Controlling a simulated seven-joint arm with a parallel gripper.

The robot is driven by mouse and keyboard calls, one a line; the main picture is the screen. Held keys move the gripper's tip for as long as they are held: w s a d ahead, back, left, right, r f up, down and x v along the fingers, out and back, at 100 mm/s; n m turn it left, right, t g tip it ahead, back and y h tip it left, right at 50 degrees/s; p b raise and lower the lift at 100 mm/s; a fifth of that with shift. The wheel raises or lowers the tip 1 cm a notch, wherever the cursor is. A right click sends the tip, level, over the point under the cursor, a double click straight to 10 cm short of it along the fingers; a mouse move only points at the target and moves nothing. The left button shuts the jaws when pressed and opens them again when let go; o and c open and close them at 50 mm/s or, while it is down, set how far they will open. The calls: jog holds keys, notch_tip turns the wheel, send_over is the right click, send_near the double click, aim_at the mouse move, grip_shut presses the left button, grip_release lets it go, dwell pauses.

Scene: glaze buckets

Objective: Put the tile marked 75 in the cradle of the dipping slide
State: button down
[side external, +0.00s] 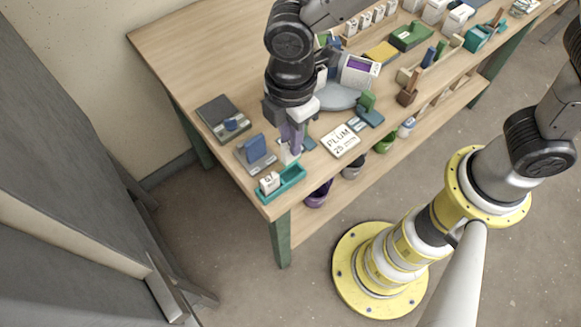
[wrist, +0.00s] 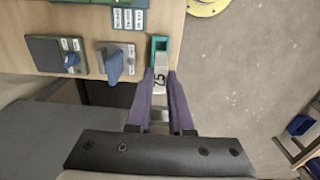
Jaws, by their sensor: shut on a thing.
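My gripper (side external: 290,146) is shut on a pale tile (side external: 288,155) above the near left corner of the table. In the wrist view the tile marked 75 (wrist: 160,82) is between the two purple fingers of my gripper (wrist: 161,92). A teal tray (side external: 290,184) is just below and beside the held tile; it also shows in the wrist view (wrist: 153,45). Another pale marked tile (side external: 269,183) stands at the tray's left end. I cannot tell whether the held tile touches the tray. No part is clearly recognisable as the cradle of the dipping slide.
A grey base with an upright blue block (side external: 255,148) stands close behind the tray. A dark plate with a blue block (side external: 225,120) lies farther left. A PLUM 25 card (side external: 341,140) lies to the right. Buckets, including a purple one (side external: 318,194), are below the tabletop.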

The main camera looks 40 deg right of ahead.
jog(key=shift+r, duration=0.15)
notch_tip(320, 180, up, 14)
jog(key=w+d, duration=1.6)
jog(key=d, duration=0.3)
jog(key=shift+s+a+f, duration=0.1)
jog(key=shift+a+f, duration=0.05)
jog(key=shift+f, duration=2.45)
jog(key=shift+a+f, duration=0.15)
jog(key=shift+f, duration=2.45)
jog(key=c, duration=0.7)
grip_release()
jog(key=shift+c, duration=0.2)
